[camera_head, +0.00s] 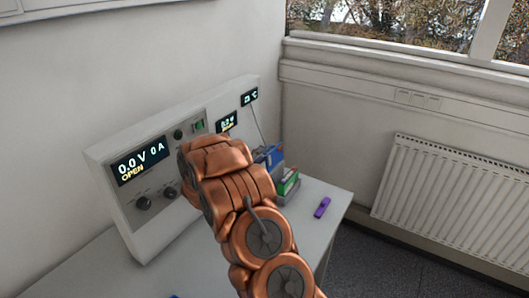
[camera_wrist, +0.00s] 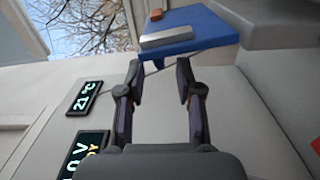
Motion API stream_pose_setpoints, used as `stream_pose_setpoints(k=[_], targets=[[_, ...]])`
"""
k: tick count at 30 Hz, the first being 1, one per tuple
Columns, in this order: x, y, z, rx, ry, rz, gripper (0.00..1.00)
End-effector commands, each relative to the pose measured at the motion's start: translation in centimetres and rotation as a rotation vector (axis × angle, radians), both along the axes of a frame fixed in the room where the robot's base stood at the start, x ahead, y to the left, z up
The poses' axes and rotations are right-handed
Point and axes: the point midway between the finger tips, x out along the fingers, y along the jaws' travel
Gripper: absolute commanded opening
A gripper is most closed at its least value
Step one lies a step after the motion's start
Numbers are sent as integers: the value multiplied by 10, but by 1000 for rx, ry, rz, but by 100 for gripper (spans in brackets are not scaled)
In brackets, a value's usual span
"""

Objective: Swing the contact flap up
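The contact flap appears to be the blue piece (camera_head: 270,155) beside the cycler in the head view, partly hidden by my copper arm. In the wrist view it is a blue plate (camera_wrist: 205,27) with a silver metal bar (camera_wrist: 180,36) on its near face, at the top of the picture. My gripper (camera_wrist: 159,75) is open and empty, its two dark fingers apart just below the plate's edge. Whether a fingertip touches the plate I cannot tell. In the head view my arm hides the gripper. A green block (camera_head: 289,182) sits in a grey holder under the blue piece.
The white cycler (camera_head: 130,215) stands at the left, its main display (camera_head: 140,162) reading 0.0 V, 0 A and OPEN. A temperature display (camera_wrist: 85,98) shows in the wrist view. A purple object (camera_head: 322,207) lies near the table's right edge. A radiator (camera_head: 450,200) is at the right.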

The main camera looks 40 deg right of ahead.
Motion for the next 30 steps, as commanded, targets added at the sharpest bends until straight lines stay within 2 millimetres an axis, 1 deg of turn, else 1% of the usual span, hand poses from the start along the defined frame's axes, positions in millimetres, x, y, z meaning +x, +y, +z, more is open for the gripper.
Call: stream_pose_setpoints(k=[1,6,12,18,30], targets=[[-1,10,0,2,0,3,35],[-9,35,-1,4,1,4,35],[-16,56,-1,2,2,2,35],[-19,65,-1,2,2,1,35],[-19,66,-1,2,1,0,35]])
